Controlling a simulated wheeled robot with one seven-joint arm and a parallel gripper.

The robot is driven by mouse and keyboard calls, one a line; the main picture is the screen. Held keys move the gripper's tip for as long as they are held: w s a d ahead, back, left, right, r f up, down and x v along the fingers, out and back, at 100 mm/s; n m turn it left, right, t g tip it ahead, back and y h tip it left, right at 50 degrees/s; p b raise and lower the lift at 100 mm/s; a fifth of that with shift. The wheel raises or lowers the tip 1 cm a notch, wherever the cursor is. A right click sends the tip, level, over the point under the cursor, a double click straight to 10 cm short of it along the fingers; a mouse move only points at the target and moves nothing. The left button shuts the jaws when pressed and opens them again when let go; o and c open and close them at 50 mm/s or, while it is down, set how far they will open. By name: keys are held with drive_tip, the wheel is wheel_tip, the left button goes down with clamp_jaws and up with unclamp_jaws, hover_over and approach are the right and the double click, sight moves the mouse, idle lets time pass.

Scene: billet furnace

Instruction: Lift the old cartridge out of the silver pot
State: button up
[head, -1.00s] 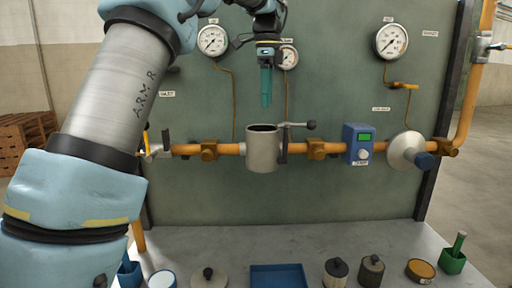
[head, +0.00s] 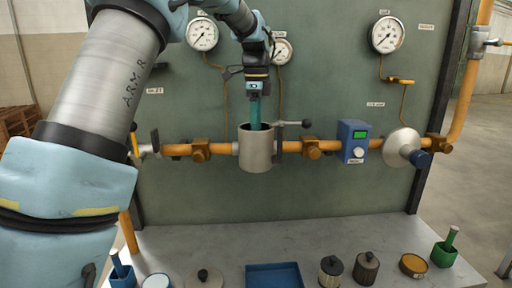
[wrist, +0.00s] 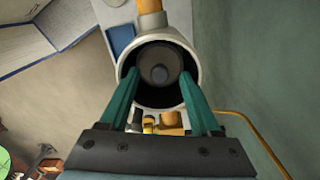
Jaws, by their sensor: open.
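The silver pot (head: 256,152) is an open upright cup set in the orange pipe line on the panel. In the wrist view its rim (wrist: 193,60) surrounds a dark inside. The old cartridge (wrist: 160,66) shows there as a grey round top with a small centre knob; the head view hides it inside the pot. My gripper (head: 256,122) points straight down over the pot, its teal fingertips at or just inside the mouth. In the wrist view the gripper (wrist: 160,95) is open, one finger on each side of the cartridge top, with nothing visibly held.
A lever handle (head: 300,124) sticks out right of the pot. Pipe fittings, a blue meter (head: 354,141) and gauges (head: 387,34) are on the panel. On the bench stand a blue tray (head: 274,276), two ribbed cartridges (head: 331,270) (head: 366,268), and a green cup (head: 444,253).

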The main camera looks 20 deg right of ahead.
drive_tip(key=shift+f, duration=0.75)
drive_tip(key=shift+c, duration=0.3)
clamp_jaws()
idle(0.5)
